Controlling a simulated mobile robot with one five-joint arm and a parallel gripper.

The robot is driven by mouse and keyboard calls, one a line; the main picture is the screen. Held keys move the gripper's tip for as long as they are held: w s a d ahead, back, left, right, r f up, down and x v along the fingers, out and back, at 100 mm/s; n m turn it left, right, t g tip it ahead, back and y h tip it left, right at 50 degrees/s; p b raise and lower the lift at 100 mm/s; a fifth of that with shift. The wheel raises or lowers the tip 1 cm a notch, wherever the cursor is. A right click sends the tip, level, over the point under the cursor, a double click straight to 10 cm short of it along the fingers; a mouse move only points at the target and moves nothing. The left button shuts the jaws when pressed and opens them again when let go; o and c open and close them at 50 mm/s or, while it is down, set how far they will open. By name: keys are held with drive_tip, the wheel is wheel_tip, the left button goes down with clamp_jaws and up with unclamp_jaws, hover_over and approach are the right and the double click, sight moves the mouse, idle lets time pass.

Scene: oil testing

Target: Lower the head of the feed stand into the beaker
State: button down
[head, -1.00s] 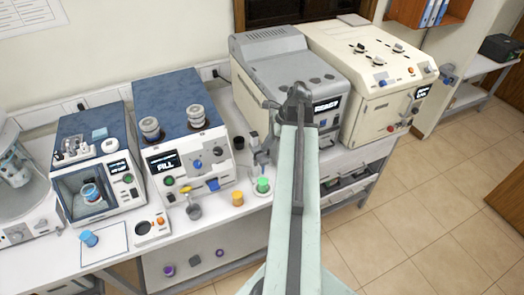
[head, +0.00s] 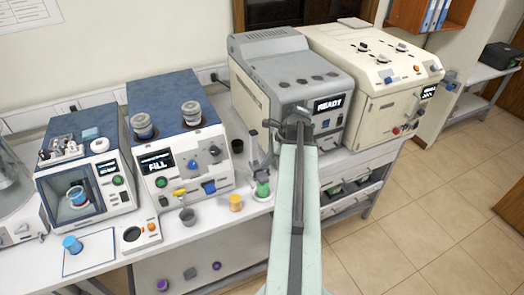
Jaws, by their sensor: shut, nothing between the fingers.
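A small grey feed stand (head: 262,163) stands on the bench in front of the grey machine. A beaker with green contents (head: 262,188) sits on a pale base right under its head. Whether the head is above the beaker's rim or inside it is too small to tell. My gripper (head: 298,116) is shut and empty, to the right of the feed stand and above it in the picture, in front of the grey machine. The fingertips are small and partly hidden by my own arm, and I see no contact with the stand.
The grey machine (head: 290,75) shows READY; a cream machine (head: 375,75) stands to its right. Open floor lies right.

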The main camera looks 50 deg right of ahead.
drive_tip(key=shift+s+d+r+p, duration=0.25)
drive_tip(key=shift+s+d, duration=0.3)
drive_tip(key=shift+s+d+r+p, duration=0.25)
drive_tip(key=shift+s+d, duration=0.25)
drive_tip(key=shift+d, duration=0.05)
drive_tip(key=p+v, duration=0.7)
drive_tip(key=v, duration=0.1)
drive_tip(key=shift+a+f, duration=0.1)
